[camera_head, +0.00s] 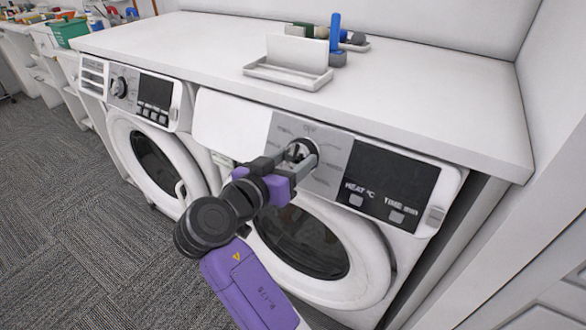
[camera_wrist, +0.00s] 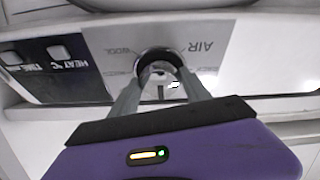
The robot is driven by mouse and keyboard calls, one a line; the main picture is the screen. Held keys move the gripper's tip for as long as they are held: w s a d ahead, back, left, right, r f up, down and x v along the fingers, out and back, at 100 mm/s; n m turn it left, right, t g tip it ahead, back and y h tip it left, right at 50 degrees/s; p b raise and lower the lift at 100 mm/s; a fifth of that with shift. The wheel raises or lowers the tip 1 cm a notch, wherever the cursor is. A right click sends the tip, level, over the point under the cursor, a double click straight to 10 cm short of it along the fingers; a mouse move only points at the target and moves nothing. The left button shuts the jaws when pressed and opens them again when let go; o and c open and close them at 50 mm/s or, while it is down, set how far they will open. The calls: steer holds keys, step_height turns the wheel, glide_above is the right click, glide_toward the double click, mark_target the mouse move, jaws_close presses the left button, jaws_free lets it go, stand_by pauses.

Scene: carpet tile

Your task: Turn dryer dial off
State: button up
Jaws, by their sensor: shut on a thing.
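The dryer (camera_head: 325,265) is the right-hand white machine, with "HEAT °C" and "TIME min" on its black display panel. Its dial (camera_head: 302,151) is a round knob with a dark ring on the grey part of the panel. My gripper (camera_head: 300,165) reaches it from the lower left, with its fingers shut on the dial. In the wrist view the dial (camera_wrist: 159,60) appears upside down between the two fingertips, with "AIR" and "WOOL" printed around it. The fingers hide part of the dial, and I cannot read its setting clearly.
A second white machine (camera_head: 150,145) with its own dial stands at the left. A white countertop (camera_head: 410,90) overhangs both machines and carries a white tray (camera_head: 290,75) and bottles. A white wall and cabinet close in the right side. Grey carpet (camera_head: 60,220) is open at the left.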

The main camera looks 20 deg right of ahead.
steer(key=shift+a, duration=0.1)
stand_by(0.4)
steer(key=o, duration=1.4)
steer(key=shift+v, duration=3.9)
